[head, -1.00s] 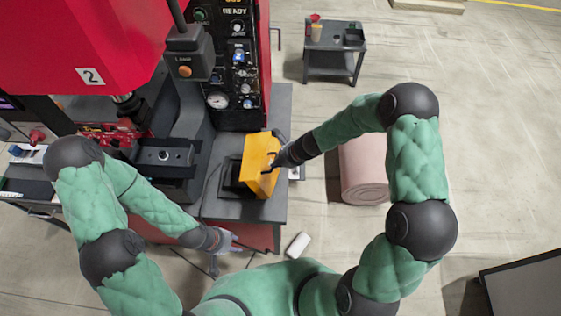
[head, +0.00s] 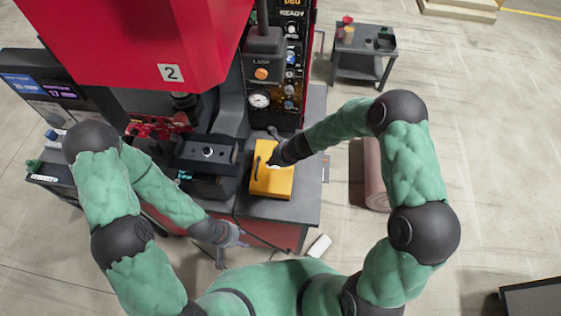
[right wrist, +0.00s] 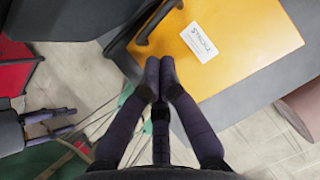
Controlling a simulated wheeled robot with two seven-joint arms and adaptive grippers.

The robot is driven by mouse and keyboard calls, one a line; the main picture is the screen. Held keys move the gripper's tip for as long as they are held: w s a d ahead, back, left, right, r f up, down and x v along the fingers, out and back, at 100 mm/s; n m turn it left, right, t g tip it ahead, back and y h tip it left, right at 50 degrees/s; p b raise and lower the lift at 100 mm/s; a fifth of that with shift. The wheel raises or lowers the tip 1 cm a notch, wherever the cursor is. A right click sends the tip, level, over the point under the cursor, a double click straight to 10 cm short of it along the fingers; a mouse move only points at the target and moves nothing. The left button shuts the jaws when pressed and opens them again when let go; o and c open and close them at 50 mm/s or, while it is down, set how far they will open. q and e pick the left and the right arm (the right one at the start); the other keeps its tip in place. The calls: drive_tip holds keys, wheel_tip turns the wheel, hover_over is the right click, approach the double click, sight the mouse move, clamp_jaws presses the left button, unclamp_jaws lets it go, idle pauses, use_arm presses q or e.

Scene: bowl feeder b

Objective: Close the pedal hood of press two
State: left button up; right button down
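The yellow pedal hood (head: 274,182) sits on the dark ledge at the front right of press two (head: 172,73). It looks lowered, with its flat yellow face up and the pedal hidden. Its dark handle (head: 257,168) is along its left side. In the right wrist view, the hood (right wrist: 232,45) has a white label and the handle (right wrist: 158,22) near its edge. My right gripper (right wrist: 160,70) has its fingertips together with nothing visible between them, at the hood's edge close to the handle. My left gripper (head: 232,246) is open and empty, below the ledge.
The lamp box (head: 263,62) hangs above the ledge, with the control panel (head: 290,75) behind. A small cart (head: 360,55) is at the back. A white object (head: 319,246) lies on the floor. Open floor lies right.

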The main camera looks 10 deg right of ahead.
drive_tip(key=a+f+b, duration=0.1)
drive_tip(key=a, duration=0.1)
drive_tip(key=w+a+f, duration=0.1)
drive_tip(key=a+f, duration=0.1)
drive_tip(key=w+a+f+b, duration=0.1)
drive_tip(key=a+f, duration=0.1)
drive_tip(key=a, duration=0.1)
drive_tip(key=shift+b, duration=0.35)
drive_tip(key=shift+r, duration=0.1)
drive_tip(key=v, duration=1.1)
drive_tip(key=shift+d+r, duration=0.2)
drive_tip(key=shift+r, duration=0.15)
drive_tip(key=shift+s, duration=0.1)
